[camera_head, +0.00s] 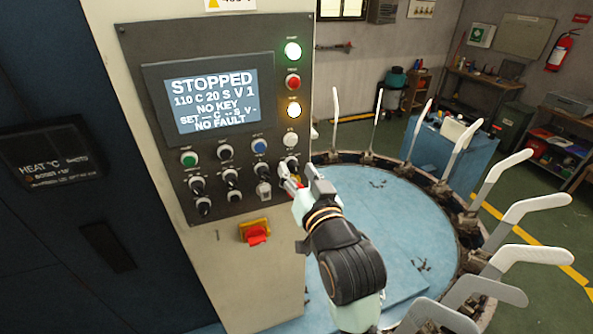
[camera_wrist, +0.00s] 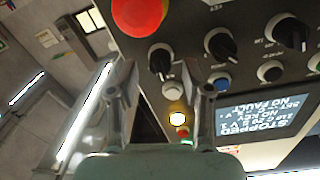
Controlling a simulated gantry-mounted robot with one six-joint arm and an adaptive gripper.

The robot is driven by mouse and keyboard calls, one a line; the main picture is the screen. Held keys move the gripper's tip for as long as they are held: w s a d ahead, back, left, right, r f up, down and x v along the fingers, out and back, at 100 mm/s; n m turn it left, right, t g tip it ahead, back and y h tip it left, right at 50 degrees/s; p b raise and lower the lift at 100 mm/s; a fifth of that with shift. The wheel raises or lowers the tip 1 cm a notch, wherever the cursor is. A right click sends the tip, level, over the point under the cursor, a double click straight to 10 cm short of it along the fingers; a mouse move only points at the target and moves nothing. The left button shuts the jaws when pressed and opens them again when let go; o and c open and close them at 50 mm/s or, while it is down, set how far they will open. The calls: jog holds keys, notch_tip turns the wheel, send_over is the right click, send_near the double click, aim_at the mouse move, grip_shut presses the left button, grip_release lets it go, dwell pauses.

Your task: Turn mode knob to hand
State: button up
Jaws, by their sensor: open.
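The control panel (camera_head: 228,125) has rows of dark knobs and coloured buttons below its screen. Its small labels are too blurred for me to tell which knob is the mode knob. My gripper (camera_head: 297,184) is open at the panel's lower right, partly covering the controls there. In the wrist view my open gripper (camera_wrist: 170,78) faces the panel upside down. A black knob with a pale pointer (camera_wrist: 160,60) shows between and beyond the two fingers; it is the rightmost knob (camera_head: 291,164) in the head view. Contact with it cannot be told.
A big red button (camera_wrist: 139,14) is close to that knob. Another black knob (camera_wrist: 220,44) sits beside it. The screen (camera_head: 213,98) reads STOPPED, NO KEY, NO FAULT. A red switch (camera_head: 256,234) is below the panel. A blue round table (camera_head: 385,220) with upright white forms stands at right.

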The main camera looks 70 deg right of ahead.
jog(key=shift+w+d, duration=0.25)
jog(key=shift+w, duration=0.05)
jog(key=shift+c, duration=0.2)
grip_shut()
jog(key=shift+n, duration=0.3)
jog(key=n+p, duration=0.2)
jog(key=n, duration=0.2)
jog(key=shift+f+n+t+p, duration=0.1)
jog(key=shift+n+t+p, duration=0.35)
jog(key=shift+n, duration=1.85)
